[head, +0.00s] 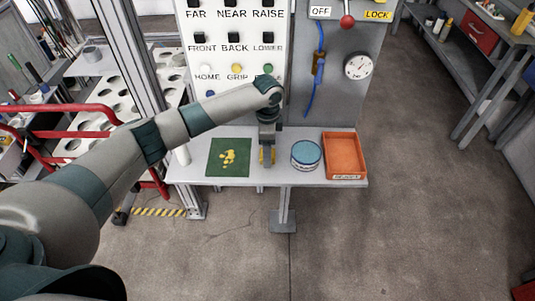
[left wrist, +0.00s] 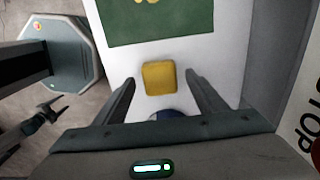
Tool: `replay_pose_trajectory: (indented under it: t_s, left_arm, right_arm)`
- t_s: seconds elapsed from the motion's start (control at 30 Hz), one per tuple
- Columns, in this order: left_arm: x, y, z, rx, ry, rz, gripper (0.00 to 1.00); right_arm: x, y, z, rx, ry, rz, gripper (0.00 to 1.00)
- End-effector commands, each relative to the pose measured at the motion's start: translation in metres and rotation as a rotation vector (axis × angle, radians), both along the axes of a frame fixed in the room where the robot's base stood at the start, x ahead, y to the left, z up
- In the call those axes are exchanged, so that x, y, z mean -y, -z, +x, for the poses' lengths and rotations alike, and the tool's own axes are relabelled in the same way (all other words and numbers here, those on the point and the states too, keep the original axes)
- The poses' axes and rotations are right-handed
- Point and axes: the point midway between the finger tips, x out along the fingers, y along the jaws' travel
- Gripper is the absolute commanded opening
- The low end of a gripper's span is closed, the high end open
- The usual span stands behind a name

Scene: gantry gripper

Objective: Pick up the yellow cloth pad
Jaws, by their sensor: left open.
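The yellow cloth pad (left wrist: 159,78) lies on the pale tabletop, a small rounded square just below the green mat in the left wrist view. My left gripper (left wrist: 160,82) is open, with its two dark fingers on either side of the pad in that view. I cannot tell how far the fingertips are above the table. My right gripper is not in view.
A green mat (head: 214,166) with yellow patches lies left of the gripper. A blue-topped round tin (head: 306,153) and an orange tray (head: 345,141) stand to the right. A white button panel (head: 232,55) rises behind, beside a grey panel with a gauge (head: 359,66).

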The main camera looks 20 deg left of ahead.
Motion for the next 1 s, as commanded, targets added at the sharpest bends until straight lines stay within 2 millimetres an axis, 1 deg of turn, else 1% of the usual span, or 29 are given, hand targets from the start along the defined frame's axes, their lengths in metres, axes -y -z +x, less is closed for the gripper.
replay_pose_trajectory:
  t_s: [0.4, 0.47, 0.5, 0.6, 1.0]
  left_arm:
    - [0.0004, -0.0001, 0.0000, 0.000, 0.001, -0.001, 0.65]
    - [0.0004, -0.0002, 0.0001, 0.000, 0.001, -0.001, 0.51]
    - [0.0004, -0.0002, 0.0000, 0.000, 0.001, -0.001, 0.41]
    - [0.0004, -0.0002, 0.0001, 0.000, 0.001, -0.001, 0.21]
    - [0.0005, -0.0036, 0.0005, 0.001, 0.001, -0.001, 0.21]
  right_arm:
    - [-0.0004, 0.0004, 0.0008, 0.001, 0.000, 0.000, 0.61]
    - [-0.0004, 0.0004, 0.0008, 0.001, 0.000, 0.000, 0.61]
    - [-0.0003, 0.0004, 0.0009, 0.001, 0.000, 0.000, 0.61]
    - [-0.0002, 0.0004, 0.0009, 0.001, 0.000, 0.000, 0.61]
    - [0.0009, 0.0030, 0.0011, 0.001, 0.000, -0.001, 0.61]
